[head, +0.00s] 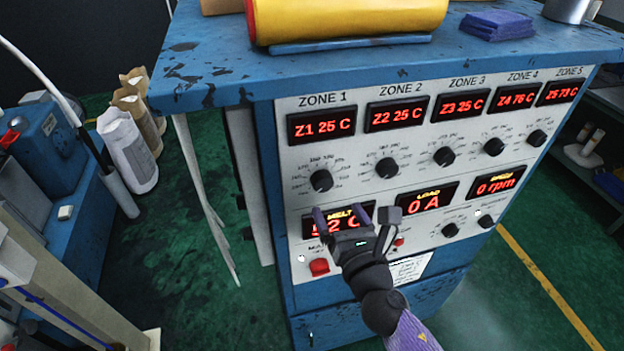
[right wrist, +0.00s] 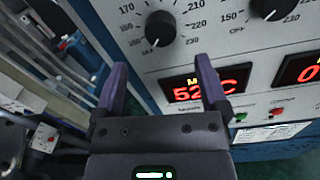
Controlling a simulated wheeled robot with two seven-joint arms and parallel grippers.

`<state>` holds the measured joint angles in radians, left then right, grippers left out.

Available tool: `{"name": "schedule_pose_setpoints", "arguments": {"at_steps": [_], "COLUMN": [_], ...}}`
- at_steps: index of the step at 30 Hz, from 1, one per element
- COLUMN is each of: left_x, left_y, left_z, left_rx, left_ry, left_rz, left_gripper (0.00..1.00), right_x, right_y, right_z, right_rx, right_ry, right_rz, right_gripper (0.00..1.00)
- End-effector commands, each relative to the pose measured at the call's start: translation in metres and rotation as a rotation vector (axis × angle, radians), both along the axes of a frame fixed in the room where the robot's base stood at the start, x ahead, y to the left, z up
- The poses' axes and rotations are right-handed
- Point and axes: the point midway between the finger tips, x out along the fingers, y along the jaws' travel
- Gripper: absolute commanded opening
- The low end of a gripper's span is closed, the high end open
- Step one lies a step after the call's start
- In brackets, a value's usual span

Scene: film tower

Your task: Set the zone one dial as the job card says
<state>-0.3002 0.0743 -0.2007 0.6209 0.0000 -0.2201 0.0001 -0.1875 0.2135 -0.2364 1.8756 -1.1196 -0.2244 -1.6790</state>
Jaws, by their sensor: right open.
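The zone one dial (head: 320,181) is a round black knob on the panel, under the ZONE 1 display (head: 322,126) reading "Z1 25 C". It also shows in the right wrist view (right wrist: 160,28), where its pale mark points down near OFF. My right gripper (head: 340,213) is open and empty, with purple fingers. It is in front of the MELT display (head: 372,208), just below the dial and apart from it. It also shows in the right wrist view (right wrist: 162,82). A white printed card (head: 412,268) is low on the panel, too small to read and partly hidden. My left gripper is not in view.
Other zone dials, such as zone two (head: 387,168), stand in a row to the right. A red button (head: 319,267) is low on the panel. A yellow roll (head: 345,18) lies on the cabinet top. Paper sacks (head: 128,150) stand on the floor at left.

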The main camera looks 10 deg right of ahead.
Motion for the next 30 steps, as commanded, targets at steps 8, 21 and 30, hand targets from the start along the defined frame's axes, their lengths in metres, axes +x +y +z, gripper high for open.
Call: {"name": "schedule_pose_setpoints", "arguments": {"at_steps": [8, 21, 30], "left_x": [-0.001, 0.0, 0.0], "left_y": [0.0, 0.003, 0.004], "left_z": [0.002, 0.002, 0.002], "left_rx": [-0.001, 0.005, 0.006], "left_ry": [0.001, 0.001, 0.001], "left_rz": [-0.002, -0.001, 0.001], "left_gripper": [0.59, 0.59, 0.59], "right_x": [0.06, 0.073, 0.073], "right_y": [0.004, 0.005, 0.005], "right_z": [0.0, 0.0, 0.0], "right_rx": [0.004, 0.005, 0.006], "right_ry": [-0.001, 0.002, 0.002], "right_rz": [-0.001, 0.0, 0.0], "right_gripper": [0.94, 0.89, 0.26]}}
